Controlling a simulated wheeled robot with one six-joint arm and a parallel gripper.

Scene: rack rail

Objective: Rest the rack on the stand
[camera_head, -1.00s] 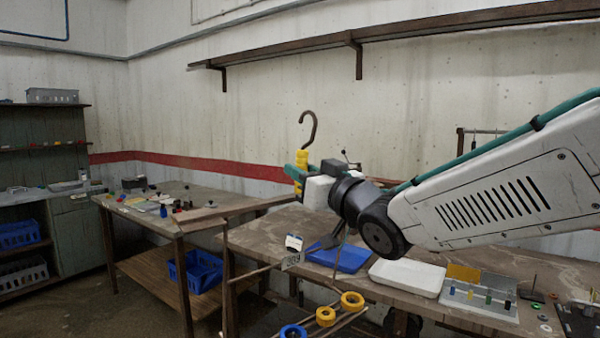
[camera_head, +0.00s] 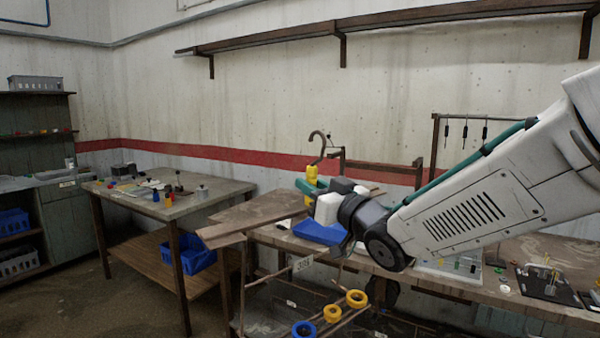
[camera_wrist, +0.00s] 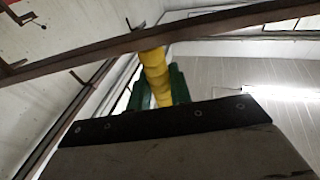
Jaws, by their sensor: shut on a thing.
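My gripper (camera_head: 309,186) is shut on the yellow grip (camera_head: 311,174) below a dark upright hook (camera_head: 319,142). In the wrist view, the yellow grip (camera_wrist: 154,72) sits between green fingers (camera_wrist: 174,84). The hook is free in the air. Below my gripper, brown rods with a tag and yellow and blue rings (camera_head: 357,305) move with it and look like the held rack's lower part; the join is hidden by my wrist. A brown frame with a crossbar (camera_head: 385,166) stands behind my gripper and may be the stand; I cannot be sure.
The bench (camera_head: 450,283) holds a blue tray (camera_head: 320,232) and small parts. A tool frame (camera_head: 435,150) with hanging tools stands behind. A second table (camera_head: 140,202) is on the left, with a blue crate (camera_head: 190,254) below. A long wall rail (camera_head: 270,40) runs above.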

